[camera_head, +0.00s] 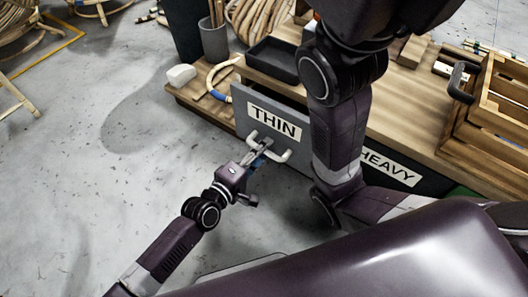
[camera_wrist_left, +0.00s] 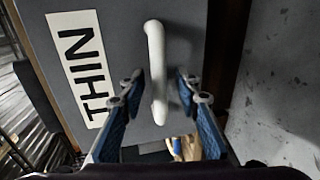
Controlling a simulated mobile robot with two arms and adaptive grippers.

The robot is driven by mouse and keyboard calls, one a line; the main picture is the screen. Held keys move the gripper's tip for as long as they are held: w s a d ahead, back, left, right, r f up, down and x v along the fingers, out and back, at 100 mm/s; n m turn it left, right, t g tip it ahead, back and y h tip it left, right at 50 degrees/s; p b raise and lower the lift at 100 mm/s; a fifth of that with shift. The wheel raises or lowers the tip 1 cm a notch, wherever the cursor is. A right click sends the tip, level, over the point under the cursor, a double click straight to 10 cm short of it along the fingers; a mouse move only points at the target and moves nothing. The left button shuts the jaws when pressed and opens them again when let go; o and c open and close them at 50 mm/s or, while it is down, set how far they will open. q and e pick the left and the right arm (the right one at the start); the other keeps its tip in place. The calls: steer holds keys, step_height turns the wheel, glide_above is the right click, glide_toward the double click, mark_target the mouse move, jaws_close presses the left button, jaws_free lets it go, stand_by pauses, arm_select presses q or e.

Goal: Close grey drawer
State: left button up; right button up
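The grey drawer (camera_head: 241,103) has a flat front with a white THIN label and a pale bar handle (camera_head: 283,156). In the left wrist view the drawer front (camera_wrist_left: 115,40) fills the middle, with the handle (camera_wrist_left: 154,50) running up and down. My left gripper (camera_head: 262,149) is at the handle. In the left wrist view its blue-padded fingers (camera_wrist_left: 160,88) are apart, one on each side of the handle, with visible gaps.
A darker HEAVY drawer (camera_head: 425,182) is at the right. The wooden bench (camera_head: 405,108) carries a black tray (camera_head: 272,62) and a wooden crate (camera_head: 497,108).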

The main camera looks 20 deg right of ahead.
arm_select(q)
steer(key=shift+w+d, duration=0.25)
jaws_close()
stand_by(0.3)
